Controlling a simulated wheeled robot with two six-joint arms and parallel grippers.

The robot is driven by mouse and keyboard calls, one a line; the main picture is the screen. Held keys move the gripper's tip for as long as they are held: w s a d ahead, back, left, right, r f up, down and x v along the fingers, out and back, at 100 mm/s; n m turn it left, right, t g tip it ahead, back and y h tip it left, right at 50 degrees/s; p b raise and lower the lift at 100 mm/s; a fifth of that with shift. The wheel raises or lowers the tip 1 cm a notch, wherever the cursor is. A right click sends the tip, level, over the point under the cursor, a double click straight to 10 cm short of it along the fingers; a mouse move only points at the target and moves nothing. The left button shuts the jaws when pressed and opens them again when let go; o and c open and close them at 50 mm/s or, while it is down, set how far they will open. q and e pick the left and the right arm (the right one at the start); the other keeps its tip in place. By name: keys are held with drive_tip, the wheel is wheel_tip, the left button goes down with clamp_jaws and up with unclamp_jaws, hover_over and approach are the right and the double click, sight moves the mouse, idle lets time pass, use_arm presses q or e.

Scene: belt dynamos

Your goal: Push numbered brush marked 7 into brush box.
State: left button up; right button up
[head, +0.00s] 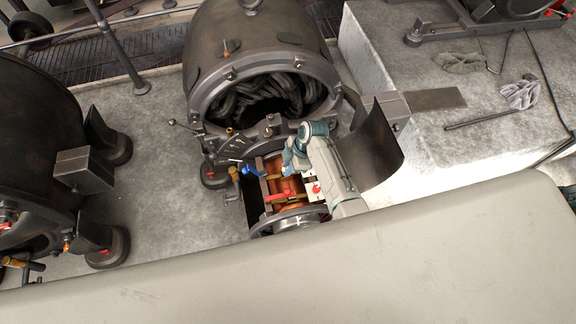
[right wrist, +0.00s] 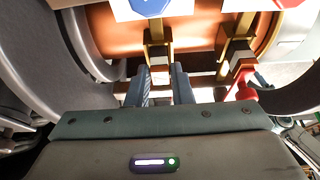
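My right gripper (head: 287,166) reaches down from the right over the copper commutator (head: 287,187) below the open dynamo. In the right wrist view its two fingers (right wrist: 161,78) stand close on both sides of a small grey brush block (right wrist: 158,71). The block sits at the lower end of a brass brush box (right wrist: 157,48). No number is readable on it, so I cannot confirm the 7. How far the brush is inside the box is partly hidden by the fingers. My left gripper is not in view.
A second brass brush box (right wrist: 243,35) with a red lever (right wrist: 240,91) stands close to the right. White cards with blue and red marks lie above. A curved metal cover (head: 371,150) stands right of the commutator. The dynamo housing (head: 255,45) rises behind.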

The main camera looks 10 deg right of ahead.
drive_tip(key=o, duration=0.3)
drive_tip(key=shift+o, duration=0.2)
drive_tip(key=v, duration=1)
drive_tip(key=shift+r, duration=0.35)
drive_tip(key=shift+d, duration=0.1)
